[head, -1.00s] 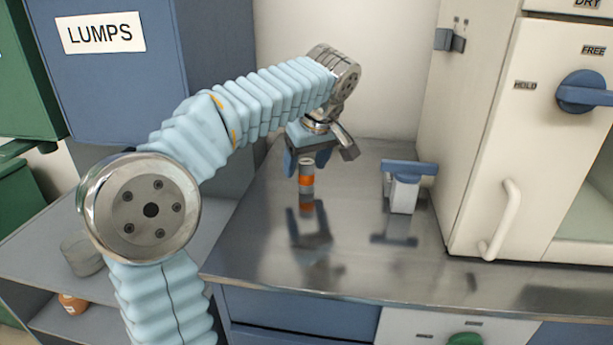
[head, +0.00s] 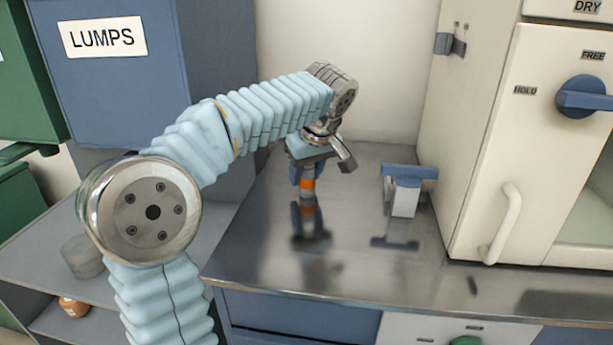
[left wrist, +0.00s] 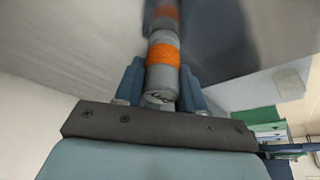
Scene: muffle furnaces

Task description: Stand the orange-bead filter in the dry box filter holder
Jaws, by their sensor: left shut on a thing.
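The orange-bead filter (head: 308,185) is a small upright grey cylinder with an orange band, at the back left of the steel counter. My left gripper (head: 307,173) comes down from above and is shut on it. In the left wrist view the filter (left wrist: 163,62) sits between the two blue fingers (left wrist: 161,88), with its reflection just beyond its far end. It is at or very near the counter surface. A grey clip-like bracket (head: 450,43) on the white cabinet's side may be the filter holder; I cannot tell for sure. My right gripper is not in view.
A white block with a blue crossbar (head: 405,190) stands on the steel counter (head: 350,250), right of the filter. The white cabinet (head: 490,150) with a blue knob (head: 585,95) and handle bounds the right. A blue LUMPS bin (head: 110,80) is at left. The counter's front middle is clear.

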